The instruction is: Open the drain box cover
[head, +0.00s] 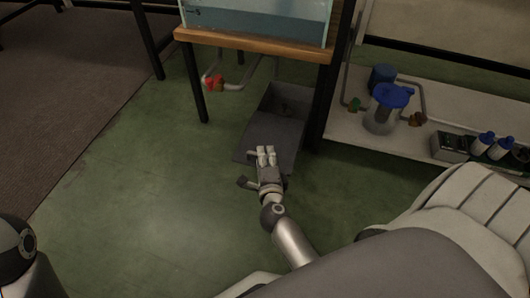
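The drain box (299,101) is a dark grey box on the green floor under the wooden-topped table. Its inside shows at the back, with a small dark thing in it. A flat grey panel, which looks like the cover (283,131), slants from the box toward me. My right gripper (257,165) is at the near edge of this panel and overlaps it in the picture. Its fingers point away from me and one digit is spread to the left. It looks open and empty; whether it touches the panel I cannot tell. My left gripper is out of view.
A glass tank (262,22) stands on the table (250,43), whose dark legs flank the box. A pipe with a red valve (213,83) hangs beneath. At right, a low white shelf (350,130) holds a blue-lidded jug (383,110) and bottles. The floor at left is clear.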

